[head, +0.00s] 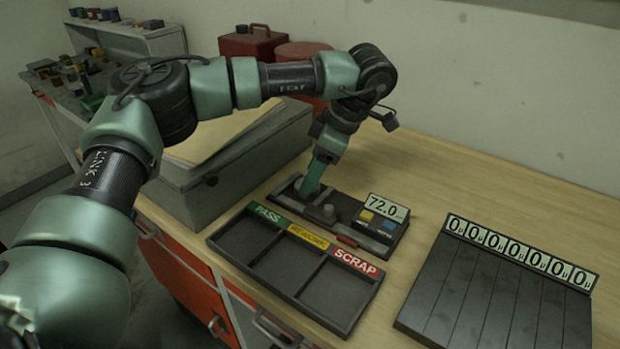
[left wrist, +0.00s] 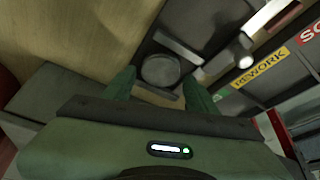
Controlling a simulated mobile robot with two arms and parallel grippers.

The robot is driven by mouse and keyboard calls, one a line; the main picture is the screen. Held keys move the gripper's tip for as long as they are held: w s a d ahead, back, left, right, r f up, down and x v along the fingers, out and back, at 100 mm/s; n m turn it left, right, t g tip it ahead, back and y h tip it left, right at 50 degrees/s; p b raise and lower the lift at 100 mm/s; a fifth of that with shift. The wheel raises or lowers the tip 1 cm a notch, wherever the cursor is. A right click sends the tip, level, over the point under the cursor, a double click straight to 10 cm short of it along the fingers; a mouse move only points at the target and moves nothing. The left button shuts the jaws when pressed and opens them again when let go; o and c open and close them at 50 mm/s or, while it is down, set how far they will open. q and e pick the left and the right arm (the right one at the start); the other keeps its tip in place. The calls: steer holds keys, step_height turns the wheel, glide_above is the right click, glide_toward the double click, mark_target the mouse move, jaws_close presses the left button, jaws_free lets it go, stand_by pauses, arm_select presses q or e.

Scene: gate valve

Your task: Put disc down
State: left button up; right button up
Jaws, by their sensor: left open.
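A round grey disc (left wrist: 160,70) lies flat on the dark gauge fixture (left wrist: 178,22) in the left wrist view, between my two green fingers. My left gripper (head: 311,188) is open and low over the left end of the gauge (head: 345,212) in the head view. There the fingers hide the disc. In the wrist view a gap shows between the disc and each finger. The gauge display (head: 384,208) reads 72.0. My right gripper is not in view.
In front of the gauge lies a dark tray (head: 262,262) with empty PASS, REWORK and SCRAP compartments. A slotted dark panel (head: 490,298) with several zero readouts lies at right. A grey box (head: 235,160) and red containers (head: 252,42) stand behind. Bare bench lies behind the gauge.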

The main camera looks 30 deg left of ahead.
arm_select(q)
steer(key=v, duration=1)
steer(key=shift+d+r, duration=0.1)
